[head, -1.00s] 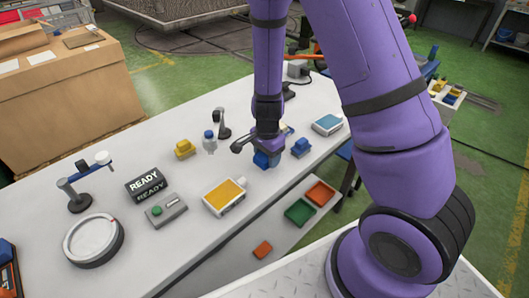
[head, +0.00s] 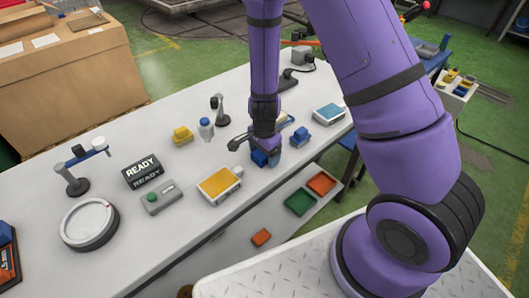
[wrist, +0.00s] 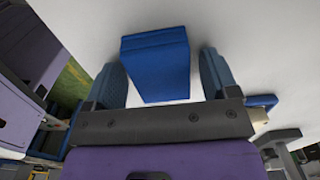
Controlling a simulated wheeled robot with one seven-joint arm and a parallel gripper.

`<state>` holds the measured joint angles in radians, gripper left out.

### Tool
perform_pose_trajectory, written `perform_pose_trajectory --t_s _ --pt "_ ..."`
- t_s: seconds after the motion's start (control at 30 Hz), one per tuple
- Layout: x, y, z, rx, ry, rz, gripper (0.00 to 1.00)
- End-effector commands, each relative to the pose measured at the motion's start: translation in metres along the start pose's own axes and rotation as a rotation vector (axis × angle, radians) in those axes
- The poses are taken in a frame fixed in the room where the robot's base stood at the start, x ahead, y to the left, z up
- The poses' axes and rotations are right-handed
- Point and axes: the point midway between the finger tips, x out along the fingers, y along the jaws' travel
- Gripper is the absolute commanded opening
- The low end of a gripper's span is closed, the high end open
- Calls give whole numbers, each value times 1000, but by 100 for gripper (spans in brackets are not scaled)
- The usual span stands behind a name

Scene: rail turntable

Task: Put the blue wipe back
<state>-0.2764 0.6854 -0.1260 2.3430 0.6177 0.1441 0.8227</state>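A blue folded block (wrist: 157,63), which looks like the wipe, lies between the two fingers of my gripper (wrist: 163,75) in the wrist view. A gap shows on each side of it, so my gripper is open around it. In the head view my gripper (head: 267,148) points down at the table, and the blue block (head: 259,158) shows at its lower left, partly hidden by it. A second blue piece (head: 300,137) stands just to the right. A white-framed light blue pad (head: 328,112) lies farther right. I cannot tell a marked place for the wipe.
Green (head: 300,202) and red (head: 321,183) trays sit below the front edge.

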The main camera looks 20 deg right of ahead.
Motion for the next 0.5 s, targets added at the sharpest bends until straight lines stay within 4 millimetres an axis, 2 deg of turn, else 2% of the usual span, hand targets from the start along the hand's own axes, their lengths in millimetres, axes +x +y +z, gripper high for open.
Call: perform_pose_trajectory --t_s 0.27,0.5 --pt "-6 0 0 -1 1 -2 80" --pt "-40 -1 1 -4 1 -5 80"
